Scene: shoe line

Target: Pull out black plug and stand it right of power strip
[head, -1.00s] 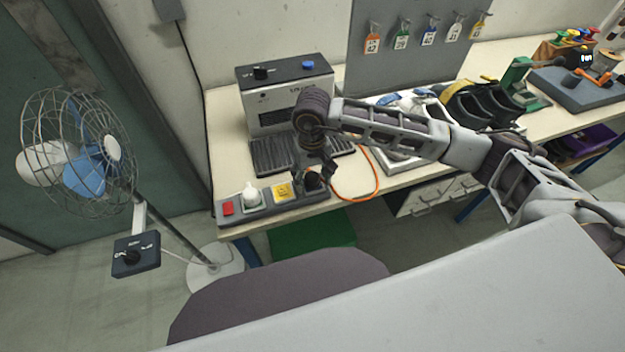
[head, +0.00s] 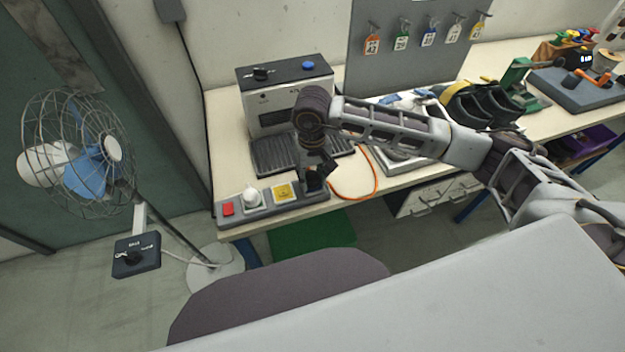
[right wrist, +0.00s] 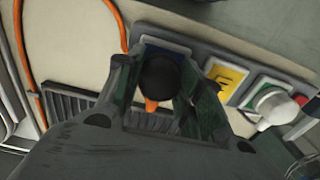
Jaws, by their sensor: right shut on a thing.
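The grey power strip (head: 262,212) lies along the bench's front left edge. It has a red switch (head: 227,209), a white plug (head: 250,196), a yellow socket (head: 283,191) and, at its right end, the black plug (head: 314,182). My right gripper (head: 317,172) is over that end, shut on the black plug. In the right wrist view the black plug (right wrist: 160,78) sits between the two fingers, with an orange piece on it and a blue socket plate (right wrist: 181,51) behind. I cannot tell whether it is still seated. My left gripper is not in view.
A coffee-machine-like box (head: 285,95) with a dark ribbed tray (head: 275,155) stands behind the strip. An orange cable (head: 374,170) loops over the bench to the strip's right. Some bare bench top lies inside the loop. A fan (head: 85,155) stands at the left.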

